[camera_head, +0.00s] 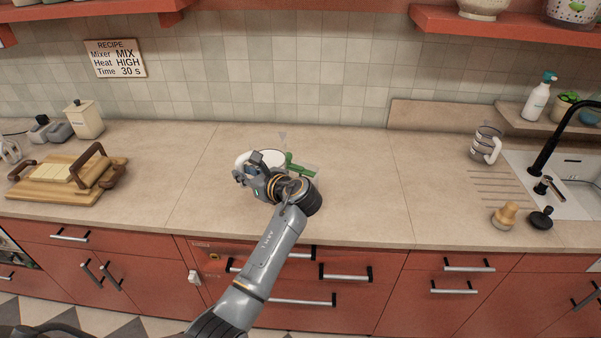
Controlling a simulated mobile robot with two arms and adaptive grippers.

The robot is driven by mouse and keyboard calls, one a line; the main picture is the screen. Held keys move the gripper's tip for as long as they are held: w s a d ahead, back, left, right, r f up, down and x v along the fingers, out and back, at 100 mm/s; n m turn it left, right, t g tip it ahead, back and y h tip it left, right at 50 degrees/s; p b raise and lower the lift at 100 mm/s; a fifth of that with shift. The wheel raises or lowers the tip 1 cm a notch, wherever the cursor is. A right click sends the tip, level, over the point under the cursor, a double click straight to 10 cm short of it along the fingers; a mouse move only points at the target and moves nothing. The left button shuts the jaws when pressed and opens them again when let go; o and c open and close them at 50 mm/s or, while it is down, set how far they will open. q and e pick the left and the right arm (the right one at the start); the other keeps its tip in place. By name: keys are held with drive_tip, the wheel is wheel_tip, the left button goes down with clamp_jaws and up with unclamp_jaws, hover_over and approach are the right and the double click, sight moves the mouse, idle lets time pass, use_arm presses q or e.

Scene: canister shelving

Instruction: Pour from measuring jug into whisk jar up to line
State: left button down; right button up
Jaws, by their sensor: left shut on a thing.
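My left gripper (252,174) is at the middle of the counter, shut at a white-rimmed vessel (271,156) with a pale curved part at its left. My gripper and wrist hide most of this vessel, so I cannot tell whether it is the whisk jar or the measuring jug, or whether it touches the counter. A green piece (297,166) shows just right of it; I cannot tell if they are joined. A grey jug with a white handle (485,144) stands upright at the right, beside the sink. Its contents and any line are not visible. My right gripper is not in view.
A wooden board (62,190) with a pale block and brown handle lies at the left, near a cream canister (84,119). A wooden-topped piece (505,215) and a black one (541,218) stand before the sink (575,193). The counter right of my gripper is clear.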

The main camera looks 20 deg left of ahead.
use_arm(q)
drive_tip(key=s+a+r, duration=0.3)
drive_tip(key=s+r, duration=0.2)
drive_tip(key=shift+s+r, duration=0.2)
idle(0.5)
idle(0.5)
